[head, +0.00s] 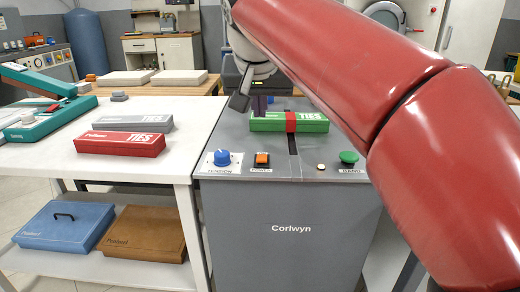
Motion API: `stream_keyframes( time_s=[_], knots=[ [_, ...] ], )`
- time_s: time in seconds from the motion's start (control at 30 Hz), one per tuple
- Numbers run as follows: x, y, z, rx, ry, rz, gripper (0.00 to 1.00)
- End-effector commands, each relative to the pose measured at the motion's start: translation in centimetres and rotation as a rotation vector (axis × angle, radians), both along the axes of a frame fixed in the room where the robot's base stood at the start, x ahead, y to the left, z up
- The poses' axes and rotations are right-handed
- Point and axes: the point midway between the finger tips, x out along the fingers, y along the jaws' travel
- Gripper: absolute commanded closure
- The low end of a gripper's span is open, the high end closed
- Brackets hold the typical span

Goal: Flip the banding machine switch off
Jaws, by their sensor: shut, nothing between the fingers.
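The grey banding machine (290,229), marked Corlwyn, stands in front of me in the head view. Its orange rocker switch (262,159), labelled POWER, sits on the front of the top between a blue tension knob (222,157) and a green band button (348,157). The switch looks orange; I cannot tell which way it is tilted. My gripper (240,102) is shut and empty, above the machine's top at its back left, behind and above the switch and apart from it.
A green TIES box (265,123) with a red band lies on the machine behind the controls, close to my gripper. My red arm crosses the right side. A white table (60,166) on the left holds red (120,149) and grey (112,123) TIES boxes.

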Motion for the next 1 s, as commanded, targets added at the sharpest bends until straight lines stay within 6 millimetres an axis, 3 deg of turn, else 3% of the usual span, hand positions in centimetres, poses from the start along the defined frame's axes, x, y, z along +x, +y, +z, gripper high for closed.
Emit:
stream_keyframes(
  time_s=[0.27,0.67,0.8,1.0],
  knots=[
    [1.1,-0.1,-1.8,-0.002,0.003,0.000,1.00],
    [5.7,-0.2,-8.6,-0.001,0.003,0.000,1.00],
    [5.1,-0.2,-10.7,-0.001,0.001,0.002,1.00],
    [4.9,-0.2,-12.1,0.000,0.000,0.000,1.00]
  ],
)
